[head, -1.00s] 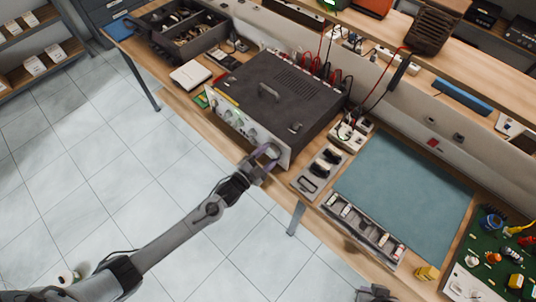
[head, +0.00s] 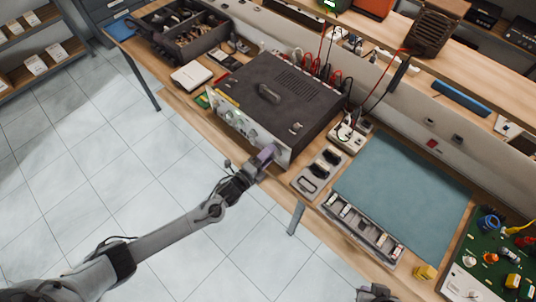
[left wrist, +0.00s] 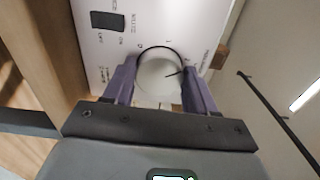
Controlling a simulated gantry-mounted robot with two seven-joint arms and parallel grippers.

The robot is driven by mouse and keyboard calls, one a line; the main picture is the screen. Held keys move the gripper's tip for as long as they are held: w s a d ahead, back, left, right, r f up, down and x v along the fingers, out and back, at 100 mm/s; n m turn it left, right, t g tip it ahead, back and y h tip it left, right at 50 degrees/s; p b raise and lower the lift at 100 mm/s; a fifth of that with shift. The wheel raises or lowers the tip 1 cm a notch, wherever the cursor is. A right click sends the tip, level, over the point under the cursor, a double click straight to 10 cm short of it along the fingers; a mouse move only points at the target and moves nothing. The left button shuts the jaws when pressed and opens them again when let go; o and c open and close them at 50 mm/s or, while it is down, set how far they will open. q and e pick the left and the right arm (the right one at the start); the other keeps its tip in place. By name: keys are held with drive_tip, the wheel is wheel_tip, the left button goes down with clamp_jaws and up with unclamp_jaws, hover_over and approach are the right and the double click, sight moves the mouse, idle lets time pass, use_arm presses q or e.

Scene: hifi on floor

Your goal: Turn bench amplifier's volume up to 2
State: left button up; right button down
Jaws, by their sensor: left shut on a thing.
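The bench amplifier (head: 275,92) is a dark box with a pale front panel, standing on the wooden bench. In the left wrist view its white panel (left wrist: 125,45) carries printed marks and a dark rocker switch (left wrist: 107,20). The round pale volume knob (left wrist: 158,75) has a dark pointer line on its right side; the small scale marks around it are hard to read. My left gripper (head: 266,154) is at the panel's right end. In the left wrist view its purple fingers (left wrist: 160,88) are shut on the knob's two sides. My right gripper (head: 375,293) shows only partly at the bottom edge.
Right of the amplifier are a grey tray (head: 318,172), a parts tray (head: 362,228) and a teal mat (head: 405,190). Cables rise behind the amplifier. A green board (head: 500,255) lies far right. The floor before the bench is clear.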

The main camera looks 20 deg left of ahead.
use_arm(q)
drive_tip(key=shift+m, duration=0.5)
drive_tip(key=o, duration=1.1)
drive_tip(key=shift+c, duration=0.2)
drive_tip(key=v, duration=1)
drive_tip(key=shift+s, duration=0.4)
drive_tip(key=shift+s+a, duration=0.1)
drive_tip(key=shift+a, duration=0.05)
